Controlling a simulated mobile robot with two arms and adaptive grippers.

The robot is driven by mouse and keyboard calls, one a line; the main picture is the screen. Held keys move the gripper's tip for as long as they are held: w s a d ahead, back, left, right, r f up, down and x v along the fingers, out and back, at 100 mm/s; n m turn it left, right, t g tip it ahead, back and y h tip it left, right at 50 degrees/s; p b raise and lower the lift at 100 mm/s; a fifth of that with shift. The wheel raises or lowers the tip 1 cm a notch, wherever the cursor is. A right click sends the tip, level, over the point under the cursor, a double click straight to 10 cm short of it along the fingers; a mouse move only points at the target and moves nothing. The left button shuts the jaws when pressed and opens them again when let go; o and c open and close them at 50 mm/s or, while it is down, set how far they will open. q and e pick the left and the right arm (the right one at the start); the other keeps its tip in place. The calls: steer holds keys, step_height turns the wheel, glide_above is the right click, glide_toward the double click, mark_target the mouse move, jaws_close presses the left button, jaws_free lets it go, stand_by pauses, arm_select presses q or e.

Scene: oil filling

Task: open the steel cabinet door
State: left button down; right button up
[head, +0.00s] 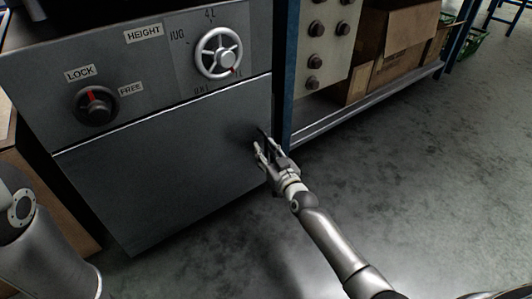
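The steel cabinet (140,160) stands at the left of the head view, with a large plain grey door below its control panel. The door looks shut, flush with the front.
Above the door are a LOCK/FREE knob (96,105) with a red mark and a HEIGHT handwheel (218,53). A blue shelf rack with cardboard boxes (403,45) stands close on the right. The concrete floor (430,180) in front of the rack is clear.

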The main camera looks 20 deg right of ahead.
jaws_close()
steer(key=shift+s, duration=0.1)
